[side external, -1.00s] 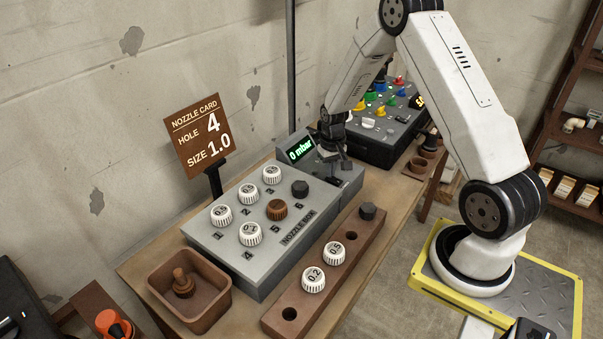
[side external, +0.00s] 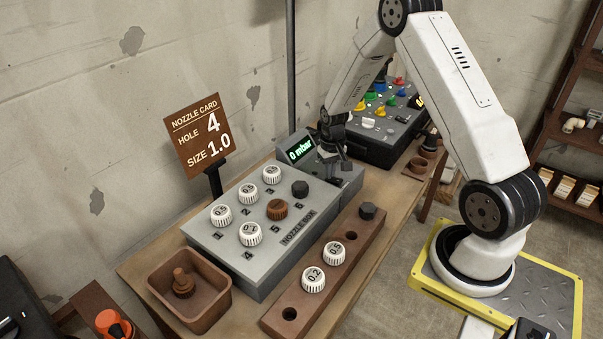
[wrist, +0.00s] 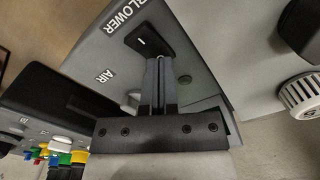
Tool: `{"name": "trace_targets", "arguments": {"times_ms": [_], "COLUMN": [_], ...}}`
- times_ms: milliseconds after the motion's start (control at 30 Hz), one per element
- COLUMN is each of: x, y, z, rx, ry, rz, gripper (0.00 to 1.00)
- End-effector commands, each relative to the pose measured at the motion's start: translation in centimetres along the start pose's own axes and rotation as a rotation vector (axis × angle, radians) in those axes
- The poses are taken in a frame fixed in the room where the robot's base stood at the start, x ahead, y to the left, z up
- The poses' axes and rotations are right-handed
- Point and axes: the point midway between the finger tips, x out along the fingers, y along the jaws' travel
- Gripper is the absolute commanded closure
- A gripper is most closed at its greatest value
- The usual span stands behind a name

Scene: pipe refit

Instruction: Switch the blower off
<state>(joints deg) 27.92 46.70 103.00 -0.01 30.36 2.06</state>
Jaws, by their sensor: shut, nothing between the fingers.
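The blower switch (wrist: 146,40) is a black rocker beside the BLOWER label in the wrist view. A white "I" mark shows on its exposed end; the rest is hidden behind my fingers. I cannot tell which way it is tilted. My gripper (wrist: 160,62) is shut and empty, with its fingertips over or at the switch; contact is unclear. In the side view my gripper (side external: 334,158) is low over the back right end of the grey nozzle box (side external: 215,240), beside the green display (side external: 300,149), which reads 0 mbar.
White nozzles, a brown plug (side external: 277,209) and a black plug (side external: 300,188) sit in the box. A brown rack (side external: 270,325) lies in front, a brown bin (side external: 160,302) at left. A panel with coloured knobs (side external: 385,135) stands behind my gripper.

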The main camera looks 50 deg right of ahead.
Motion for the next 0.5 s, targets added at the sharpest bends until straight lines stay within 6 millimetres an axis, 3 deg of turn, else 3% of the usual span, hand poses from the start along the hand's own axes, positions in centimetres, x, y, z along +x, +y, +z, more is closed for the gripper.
{"name": "trace_targets", "arguments": {"times_ms": [500], "x": [-3.0], "y": [0.0], "z": [0.0], "rx": [0.000], "ry": [0.002], "rz": [0.000], "gripper": [1.00]}}
